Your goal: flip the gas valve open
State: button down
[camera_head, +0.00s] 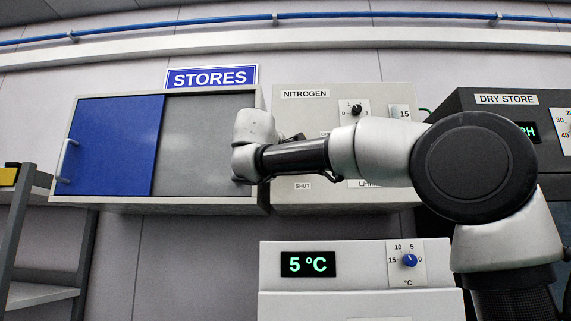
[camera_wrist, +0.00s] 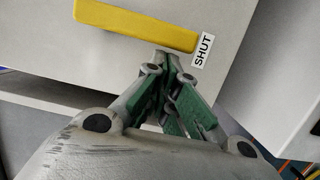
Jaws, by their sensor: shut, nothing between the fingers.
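The yellow valve lever (camera_wrist: 135,23) crosses the top of the wrist view, its right end beside the SHUT label (camera_wrist: 203,50). In the head view my arm hides the lever on the grey NITROGEN panel (camera_head: 300,110); a SHUT label (camera_head: 302,186) shows below the arm and part of another label (camera_head: 325,134) shows above it. My gripper (camera_wrist: 172,60) is shut and empty, its green-padded fingers close together. Its tips are just below the lever's right end in the wrist view; I cannot tell whether they touch it.
A STORES cabinet (camera_head: 210,145) with a blue door (camera_head: 115,145) is left of the NITROGEN panel. A dark DRY STORE unit (camera_head: 480,99) is at right, partly behind my arm. A white unit reading 5 ºC (camera_head: 350,250) stands below. A shelf rack (camera_head: 45,295) is far left.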

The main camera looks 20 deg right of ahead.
jog(key=shift+d, duration=0.1)
jog(key=shift+s+d+f+n, duration=0.1)
jog(key=shift+d+f+n, duration=0.05)
jog(key=shift+n, duration=0.25)
jog(key=shift+d, duration=0.1)
jog(key=s+d+r+n+t+y, duration=0.1)
jog(key=s+d+r+n+t, duration=0.1)
jog(key=d+n, duration=0.3)
jog(key=s+d+r+n+t+y, duration=0.1)
jog(key=d+n, duration=0.5)
jog(key=n, duration=0.7)
jog(key=shift+s+d+r+n+t+y, duration=0.15)
jog(key=shift+s+r+n+t+y, duration=0.25)
jog(key=shift+t, duration=0.3)
jog(key=shift+r, duration=0.1)
